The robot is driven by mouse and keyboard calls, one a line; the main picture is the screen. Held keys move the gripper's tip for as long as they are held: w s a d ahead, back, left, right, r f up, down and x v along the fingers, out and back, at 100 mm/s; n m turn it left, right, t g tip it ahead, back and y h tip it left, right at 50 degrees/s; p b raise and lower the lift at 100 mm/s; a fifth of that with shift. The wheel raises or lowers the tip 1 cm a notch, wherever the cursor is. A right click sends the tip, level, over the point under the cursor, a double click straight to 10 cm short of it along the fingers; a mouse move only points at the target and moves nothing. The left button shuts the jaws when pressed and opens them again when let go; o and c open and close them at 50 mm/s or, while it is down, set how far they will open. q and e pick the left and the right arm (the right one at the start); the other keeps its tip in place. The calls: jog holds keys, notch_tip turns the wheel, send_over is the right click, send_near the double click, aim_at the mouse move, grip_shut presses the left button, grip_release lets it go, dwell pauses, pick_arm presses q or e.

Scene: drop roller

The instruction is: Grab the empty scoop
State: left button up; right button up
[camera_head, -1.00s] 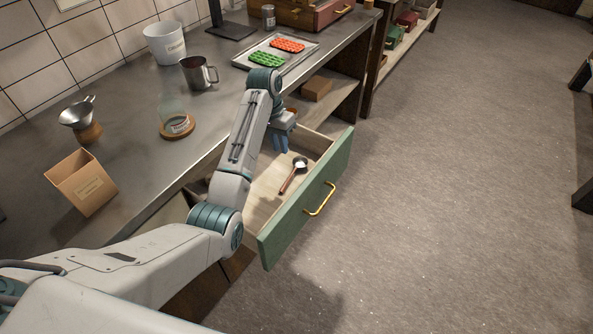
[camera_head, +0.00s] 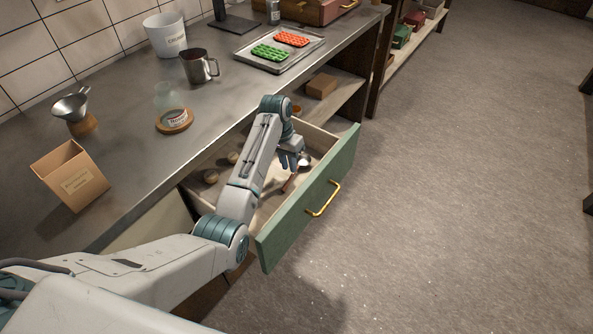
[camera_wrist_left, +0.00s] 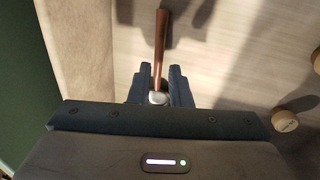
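The scoop (camera_head: 290,182) lies in the open green-fronted drawer (camera_head: 313,208), with a brown handle and a small pale bowl. I cannot tell whether the bowl holds anything. My left gripper (camera_head: 290,166) is down in the drawer right at the scoop, beside its bowl in the head view. In the left wrist view the scoop's handle (camera_wrist_left: 162,42) runs away from me between the two dark fingers (camera_wrist_left: 160,82). The fingers stand apart on either side of it, and the pale end lies partly hidden between them. My right gripper is not in view.
Small round wooden pieces (camera_wrist_left: 284,119) lie in the drawer beside the scoop. The drawer's front wall is close to my gripper. On the counter (camera_head: 125,150) above stand an open box (camera_head: 72,178), a flask (camera_head: 170,108), a metal mug (camera_head: 196,67) and a tray (camera_head: 262,62).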

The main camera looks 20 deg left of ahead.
pick_arm(q)
jog(key=f, duration=0.2)
jog(key=d+f, duration=0.1)
jog(key=f, duration=0.1)
jog(key=shift+s+f, duration=0.1)
jog(key=shift+s, duration=0.1)
jog(key=shift+a, duration=0.1)
grip_shut()
